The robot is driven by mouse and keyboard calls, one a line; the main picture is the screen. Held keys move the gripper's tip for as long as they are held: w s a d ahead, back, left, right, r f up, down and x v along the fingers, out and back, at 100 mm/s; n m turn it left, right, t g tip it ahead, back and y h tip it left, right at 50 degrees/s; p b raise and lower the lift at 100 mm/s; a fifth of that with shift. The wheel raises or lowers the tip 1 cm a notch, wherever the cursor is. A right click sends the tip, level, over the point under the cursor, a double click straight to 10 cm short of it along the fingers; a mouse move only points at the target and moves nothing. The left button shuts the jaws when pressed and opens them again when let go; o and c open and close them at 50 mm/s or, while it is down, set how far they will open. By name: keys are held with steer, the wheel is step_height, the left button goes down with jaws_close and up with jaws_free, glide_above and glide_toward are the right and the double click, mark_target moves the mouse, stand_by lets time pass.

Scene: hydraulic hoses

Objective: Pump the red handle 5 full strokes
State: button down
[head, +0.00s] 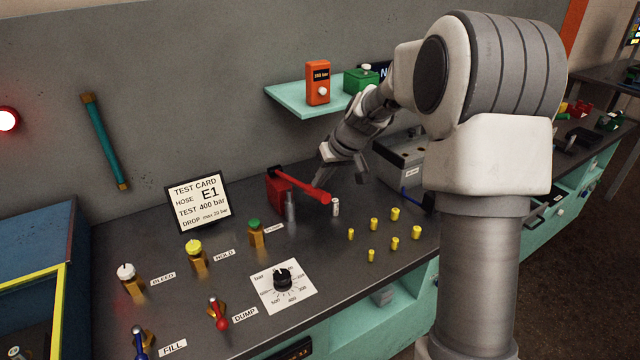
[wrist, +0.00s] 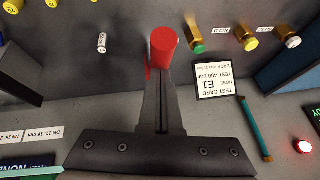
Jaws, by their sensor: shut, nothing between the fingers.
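The red pump (head: 280,194) stands on the dark bench, and its red handle (head: 300,184) slopes gently down to the right. My gripper (head: 322,180) is shut and empty, fingers pointing down close to the handle's free end. In the wrist view the shut fingers (wrist: 161,68) reach toward the round red end of the handle (wrist: 163,43), which shows just past the fingertips. Whether they touch it I cannot tell. Part of the pump body is hidden behind the handle and fingers in the wrist view.
Yellow fittings (head: 374,224) stand right of the pump. The test card (head: 197,202), a green-topped valve (head: 255,230) and a dial plate (head: 284,286) are left and in front. A small red DUMP lever (head: 221,318) is nearer. A shelf (head: 290,100) hangs behind; a grey box (head: 402,165) stands right.

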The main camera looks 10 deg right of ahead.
steer(key=s+f+t+b, duration=0.2)
steer(key=f+b, duration=1.2)
steer(key=b, duration=0.8)
steer(key=shift+s+d+f+y+b, duration=0.2)
steer(key=shift+s+d+y+b, duration=0.15)
steer(key=shift+s, duration=0.3)
steer(key=w+p+v, duration=0.1)
steer(key=p+v, duration=0.3)
steer(key=v, duration=1)
steer(key=shift+r+t, duration=0.3)
steer(key=shift+r, duration=0.15)
